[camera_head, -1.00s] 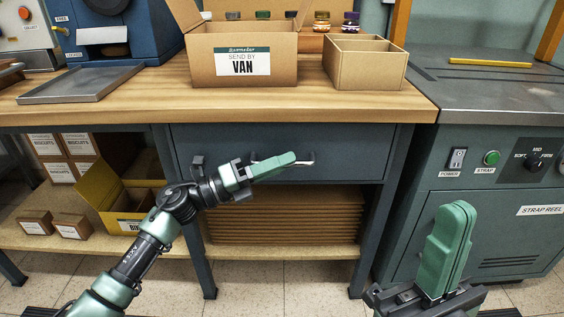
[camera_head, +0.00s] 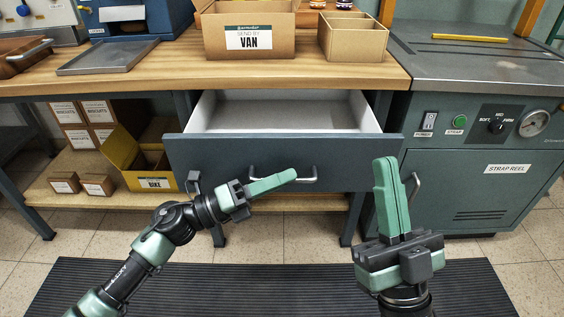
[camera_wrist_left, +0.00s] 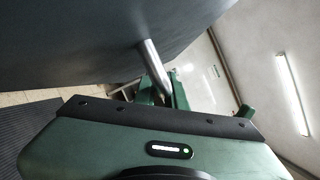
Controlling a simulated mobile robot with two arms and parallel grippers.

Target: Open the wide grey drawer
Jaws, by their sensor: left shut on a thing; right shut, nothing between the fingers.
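The wide grey drawer (camera_head: 284,164) under the wooden bench is pulled out, and its pale inside shows empty in the head view. Its metal bar handle (camera_head: 308,175) is on the front face. My left gripper (camera_head: 288,176) is shut on the handle, in front of the drawer. In the left wrist view the handle (camera_wrist_left: 153,66) runs from the dark drawer front down to the green fingers. My right gripper (camera_head: 385,168) is shut and empty, pointing up just before the drawer's right end.
The strap reel machine (camera_head: 480,160) stands at the right. A dark ribbed mat (camera_head: 270,285) lies on the floor in front.

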